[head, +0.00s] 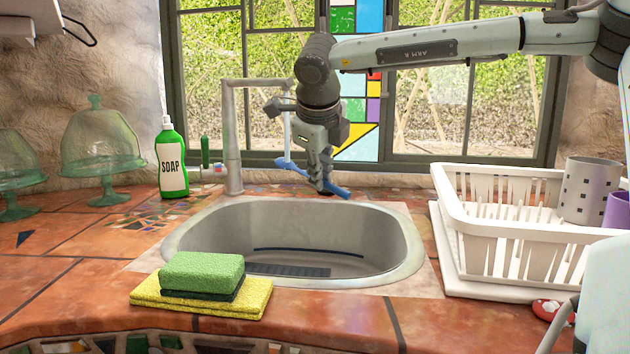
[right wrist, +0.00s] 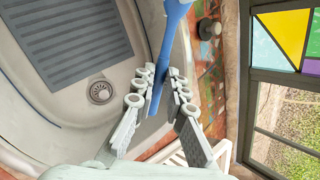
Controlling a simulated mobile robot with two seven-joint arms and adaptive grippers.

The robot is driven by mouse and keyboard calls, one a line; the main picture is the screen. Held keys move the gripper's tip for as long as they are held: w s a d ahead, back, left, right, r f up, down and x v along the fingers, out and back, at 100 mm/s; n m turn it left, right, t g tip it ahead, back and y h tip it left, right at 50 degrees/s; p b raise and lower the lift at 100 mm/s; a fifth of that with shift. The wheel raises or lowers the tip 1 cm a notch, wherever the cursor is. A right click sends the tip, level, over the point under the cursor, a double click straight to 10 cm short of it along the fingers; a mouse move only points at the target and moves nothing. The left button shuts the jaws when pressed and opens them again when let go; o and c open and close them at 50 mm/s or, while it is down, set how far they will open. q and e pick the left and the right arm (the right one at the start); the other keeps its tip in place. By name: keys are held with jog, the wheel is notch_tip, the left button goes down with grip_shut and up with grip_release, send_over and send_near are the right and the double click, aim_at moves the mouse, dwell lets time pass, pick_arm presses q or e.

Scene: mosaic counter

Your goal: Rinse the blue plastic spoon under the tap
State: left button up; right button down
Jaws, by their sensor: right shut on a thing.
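The blue plastic spoon (head: 340,190) is held in my right gripper (head: 321,183) over the back edge of the sink (head: 393,232). It slants up to the left. Its left end is beside the lower end of a thin pale blue vertical streak under the tap (head: 233,140), which looks like running water. I cannot tell whether the streak touches the spoon. In the right wrist view the fingers (right wrist: 158,88) are closed on the spoon (right wrist: 171,38), which extends up out of the picture. My left gripper is not in view.
A green soap bottle (head: 171,165) stands left of the tap. Sponges (head: 205,275) lie at the sink's front left. A white dish rack (head: 500,235) with a grey cup (head: 590,190) stands at right. The window (head: 430,90) is behind. The basin drain (right wrist: 101,92) is clear.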

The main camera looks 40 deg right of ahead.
jog(key=s+a+b, duration=0.1)
jog(key=s, duration=0.1)
jog(key=s+a+b, duration=0.1)
jog(key=shift+s+a, duration=0.3)
jog(key=shift+s, duration=0.1)
dwell(0.7)
jog(key=shift+s+a+r, duration=0.6)
jog(key=shift+s+r, duration=0.2)
jog(key=shift+s, duration=0.05)
jog(key=shift+s+a+r, duration=0.55)
jog(key=shift+s+r, duration=0.2)
jog(key=shift+s, duration=0.05)
